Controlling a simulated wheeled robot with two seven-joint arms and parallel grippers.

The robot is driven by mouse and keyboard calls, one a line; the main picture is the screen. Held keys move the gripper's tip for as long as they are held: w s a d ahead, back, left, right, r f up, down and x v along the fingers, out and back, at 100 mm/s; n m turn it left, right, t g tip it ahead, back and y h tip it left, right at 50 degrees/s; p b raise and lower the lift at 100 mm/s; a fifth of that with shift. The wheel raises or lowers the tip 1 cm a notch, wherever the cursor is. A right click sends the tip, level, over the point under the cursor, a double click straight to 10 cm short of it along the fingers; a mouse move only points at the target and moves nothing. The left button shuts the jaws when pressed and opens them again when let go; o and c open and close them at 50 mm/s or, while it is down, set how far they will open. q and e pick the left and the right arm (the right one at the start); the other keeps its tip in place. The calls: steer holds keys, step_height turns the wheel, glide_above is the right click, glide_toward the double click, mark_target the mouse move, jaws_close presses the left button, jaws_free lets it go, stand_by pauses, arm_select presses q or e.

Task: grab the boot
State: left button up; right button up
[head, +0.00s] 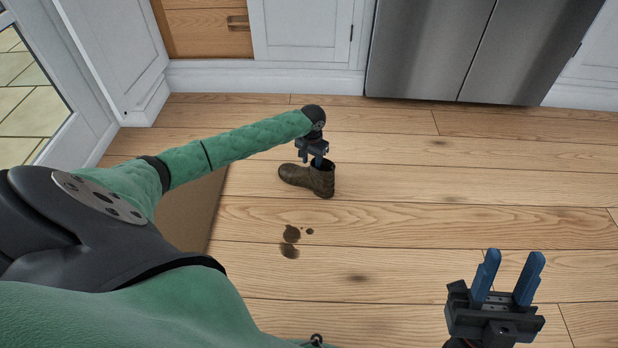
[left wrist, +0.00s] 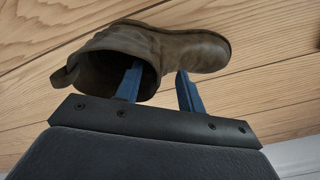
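My left gripper (head: 315,161) is right at the boot's top opening, pointing down. In the left wrist view the boot (left wrist: 190,48) lies across the two blue fingers (left wrist: 158,82). The fingers are apart, one in the opening and the other on the outer side by the ankle, with boot material between them. My right gripper (head: 508,280) is open and empty at the lower right.
A brown mat (head: 190,208) lies left, partly behind my arm. White cabinets (head: 305,35) and a steel appliance (head: 470,50) line the back. The floor around the boot is otherwise clear.

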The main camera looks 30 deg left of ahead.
arm_select(q)
jaws_close()
steer(key=shift+r, duration=0.15)
